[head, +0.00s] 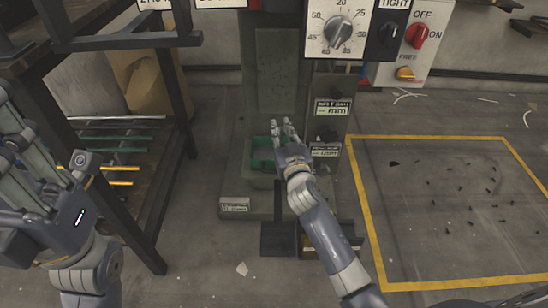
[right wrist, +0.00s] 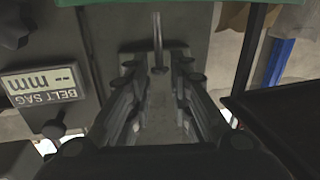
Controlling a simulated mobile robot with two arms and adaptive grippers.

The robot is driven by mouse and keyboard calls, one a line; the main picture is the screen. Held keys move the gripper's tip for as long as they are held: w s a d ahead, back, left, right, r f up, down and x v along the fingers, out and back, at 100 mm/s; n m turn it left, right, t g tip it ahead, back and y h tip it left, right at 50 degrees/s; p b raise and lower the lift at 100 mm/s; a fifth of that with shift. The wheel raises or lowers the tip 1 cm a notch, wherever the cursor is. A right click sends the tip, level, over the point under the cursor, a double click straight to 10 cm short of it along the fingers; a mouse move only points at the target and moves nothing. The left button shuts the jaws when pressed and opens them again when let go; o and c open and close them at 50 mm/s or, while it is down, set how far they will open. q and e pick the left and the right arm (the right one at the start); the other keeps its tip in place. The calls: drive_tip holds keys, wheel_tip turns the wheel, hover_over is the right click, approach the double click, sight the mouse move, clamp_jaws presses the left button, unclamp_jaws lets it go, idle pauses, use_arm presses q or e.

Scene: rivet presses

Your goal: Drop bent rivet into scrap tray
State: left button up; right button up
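My right gripper (head: 286,128) is over a green open tray (head: 262,153) on the grey machine's base, in the head view. In the right wrist view its two fingers (right wrist: 158,75) stand apart with a gap between them. No label marks a scrap tray. My left gripper (head: 25,150) is at the left edge, its fingertips partly cut off.
A dark plate (head: 278,239) sticks out at the machine's foot. A shelf rack (head: 120,205) with green and yellow rods stands left. A control panel (head: 345,30) with a dial is above. On the right, a yellow floor outline (head: 375,240) encloses several small dark bits.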

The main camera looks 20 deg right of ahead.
drive_tip(key=shift+o, duration=0.6)
drive_tip(key=shift+s, duration=0.15)
drive_tip(key=s, duration=1.1)
drive_tip(key=shift+s+a, duration=0.3)
drive_tip(key=shift+s, duration=0.1)
drive_tip(key=shift+r, duration=0.1)
